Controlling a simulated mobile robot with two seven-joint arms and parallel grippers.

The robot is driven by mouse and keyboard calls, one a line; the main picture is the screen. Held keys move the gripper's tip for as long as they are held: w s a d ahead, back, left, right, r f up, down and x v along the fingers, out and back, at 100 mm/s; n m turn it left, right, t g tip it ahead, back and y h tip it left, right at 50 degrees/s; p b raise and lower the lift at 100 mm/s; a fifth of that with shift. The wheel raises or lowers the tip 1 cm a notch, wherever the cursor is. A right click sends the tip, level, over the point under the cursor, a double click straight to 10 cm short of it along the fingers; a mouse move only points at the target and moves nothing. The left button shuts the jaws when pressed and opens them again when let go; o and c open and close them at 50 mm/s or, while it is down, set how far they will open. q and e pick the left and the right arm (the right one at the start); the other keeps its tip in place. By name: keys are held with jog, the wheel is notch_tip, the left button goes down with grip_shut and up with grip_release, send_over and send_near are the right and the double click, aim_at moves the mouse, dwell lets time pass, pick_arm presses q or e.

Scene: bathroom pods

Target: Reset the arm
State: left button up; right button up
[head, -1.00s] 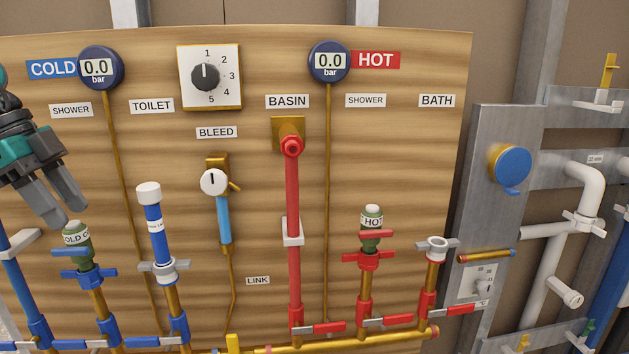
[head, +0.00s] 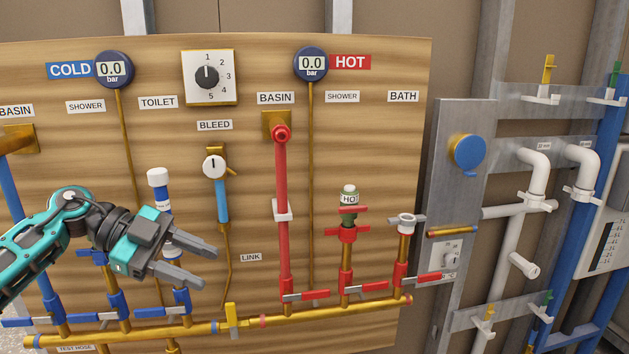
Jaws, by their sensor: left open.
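My left gripper (head: 208,268) is in the lower left of the head view, in front of the wooden panel (head: 370,150). Its two grey fingers point right, are apart, and hold nothing. My teal left arm (head: 35,255) comes in from the left edge. The gripper and arm hide parts of the blue pipes behind, including the lower part of the white-capped toilet pipe (head: 158,178). The green cold cap seen earlier does not show now. My right gripper is not in view.
The bleed valve (head: 215,167) and red basin pipe (head: 282,210) stand right of the gripper. A brass pipe (head: 265,315) runs along the panel's bottom. A grey metal frame with white pipes (head: 515,230) borders the panel.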

pick_arm(q)
jog(key=s+d+f+n+t+h, duration=0.1)
jog(key=d+f+n+t+h, duration=0.5)
jog(key=d+t, duration=0.35)
jog(key=s+a+f+n+t+y, duration=0.2)
jog(key=s+f+n+t+y, duration=0.1)
jog(key=f+n+y, duration=0.35)
jog(key=s+a+f+n+t+y, duration=0.2)
jog(key=a+f+n+t+y, duration=0.15)
jog(key=f+n+y, duration=0.35)
jog(key=s+a+f+g+y, duration=0.1)
jog(key=s+f+g+y, duration=0.2)
jog(key=s+f, duration=1)
jog(key=f+g, duration=0.1)
jog(key=g, duration=0.2)
jog(key=shift+a+n, duration=0.25)
jog(key=shift+n, duration=0.1)
jog(key=shift+r, duration=0.1)
